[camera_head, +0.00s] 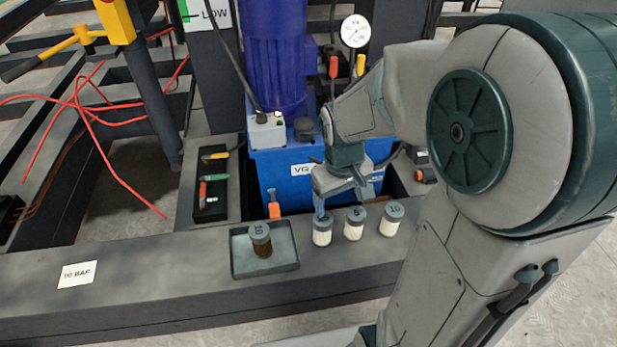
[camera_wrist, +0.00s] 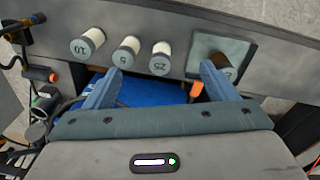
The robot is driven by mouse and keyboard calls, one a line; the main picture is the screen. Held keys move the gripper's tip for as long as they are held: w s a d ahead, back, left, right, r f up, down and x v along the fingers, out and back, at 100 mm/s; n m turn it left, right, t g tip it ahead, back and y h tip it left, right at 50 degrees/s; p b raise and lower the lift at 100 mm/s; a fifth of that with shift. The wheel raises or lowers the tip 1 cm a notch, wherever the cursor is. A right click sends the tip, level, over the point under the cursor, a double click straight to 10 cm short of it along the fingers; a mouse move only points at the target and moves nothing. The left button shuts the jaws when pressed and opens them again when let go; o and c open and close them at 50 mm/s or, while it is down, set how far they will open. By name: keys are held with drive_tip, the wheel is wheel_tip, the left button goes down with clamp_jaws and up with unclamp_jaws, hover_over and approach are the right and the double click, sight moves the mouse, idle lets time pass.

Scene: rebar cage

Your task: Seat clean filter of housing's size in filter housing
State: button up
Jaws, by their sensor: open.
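Three clean white filters with grey caps stand upright in a row on the grey ledge. In the wrist view their caps read 25 (camera_wrist: 160,58), 5 (camera_wrist: 126,52) and 10 (camera_wrist: 86,43). A brown, dirty-looking filter (camera_head: 261,241) with a grey cap stands in a shallow grey tray (camera_head: 287,262) to their left in the head view; its number is unclear. My gripper (camera_head: 341,197) is open and empty, above and behind the clean filters. In the wrist view its fingers (camera_wrist: 161,72) are spread, with the 25 filter beyond the gap. I cannot make out the filter housing for certain.
A blue tank (camera_head: 270,180) with a purple motor (camera_head: 274,60) stands behind the ledge. An orange-topped part (camera_head: 274,210) stands near the tray. A tool tray (camera_head: 212,185) lies left. A pressure label (camera_head: 77,274) lies on the clear left ledge. Red cables (camera_head: 110,120) hang left.

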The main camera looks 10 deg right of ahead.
drive_tip(key=w+f+n+p, duration=0.1)
drive_tip(key=w+f+n, duration=0.1)
drive_tip(key=w+f, duration=0.4)
drive_tip(key=n+p, duration=0.1)
drive_tip(key=n, duration=0.2)
hover_over(323, 224)
drive_tip(key=w, duration=0.2)
wheel_tip(323, 224, down, 6)
drive_tip(key=shift+g+y, duration=0.3)
drive_tip(key=f+b, duration=0.1)
drive_tip(key=f, duration=0.5)
drive_tip(key=f+b, duration=0.1)
drive_tip(key=f, duration=0.2)
drive_tip(key=shift+w+d+b, duration=0.25)
drive_tip(key=shift+b, duration=0.05)
drive_tip(key=shift+s+f+b, duration=0.15)
drive_tip(key=shift+f+b, duration=0.55)
drive_tip(key=shift+f, duration=0.65)
drive_tip(key=shift+s+f+b, duration=0.15)
drive_tip(key=shift+f+b, duration=0.5)
drive_tip(key=shift+f, duration=0.65)
drive_tip(key=shift+c, duration=0.3)
drive_tip(key=shift+r, duration=0.1)
drive_tip(key=c, duration=1.1)
